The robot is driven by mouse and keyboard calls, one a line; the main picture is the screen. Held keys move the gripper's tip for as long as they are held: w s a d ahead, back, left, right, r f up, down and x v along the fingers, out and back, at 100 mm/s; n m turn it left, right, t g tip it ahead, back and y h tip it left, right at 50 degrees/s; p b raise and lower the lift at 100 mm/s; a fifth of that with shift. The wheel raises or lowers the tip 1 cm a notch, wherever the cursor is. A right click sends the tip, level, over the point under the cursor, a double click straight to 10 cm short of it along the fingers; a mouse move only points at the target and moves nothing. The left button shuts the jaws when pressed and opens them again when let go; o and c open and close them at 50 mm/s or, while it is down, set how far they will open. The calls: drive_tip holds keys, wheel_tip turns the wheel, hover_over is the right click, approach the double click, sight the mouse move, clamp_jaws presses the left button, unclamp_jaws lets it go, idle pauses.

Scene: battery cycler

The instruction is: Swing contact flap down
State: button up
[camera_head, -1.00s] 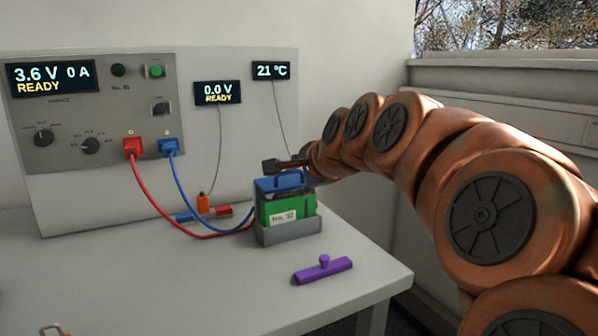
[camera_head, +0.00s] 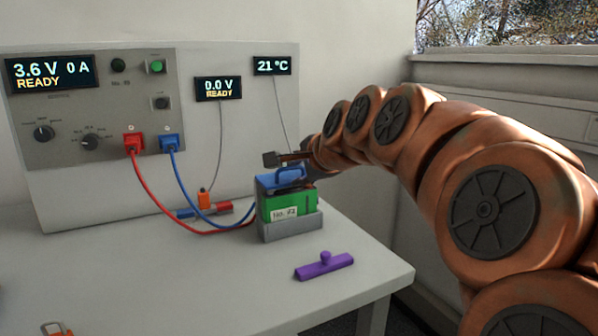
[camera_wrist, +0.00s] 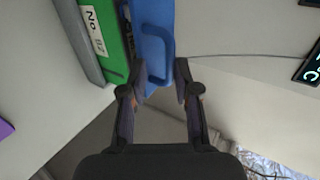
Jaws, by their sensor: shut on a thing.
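The blue contact flap (camera_head: 267,184) sits at the top of the green battery (camera_head: 290,204), in a grey holder (camera_head: 291,228). It appears tilted up, with its loop handle raised on the right. My gripper (camera_head: 296,163) is at this handle, partly hidden behind it. In the wrist view my gripper (camera_wrist: 164,78) has one finger on each side of the flap's blue handle (camera_wrist: 167,45) and is shut on it. The flap's hinge and the contacts under it are hidden.
A purple T-shaped piece (camera_head: 324,266) lies in front of the holder. Red (camera_head: 150,192) and blue (camera_head: 185,195) cables run from the cycler panel (camera_head: 60,120) to the holder's left side. The front of the table (camera_head: 190,280) is mostly clear.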

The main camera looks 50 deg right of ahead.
wheel_tip(320, 180, up, 10)
idle(0.7)
idle(0.6)
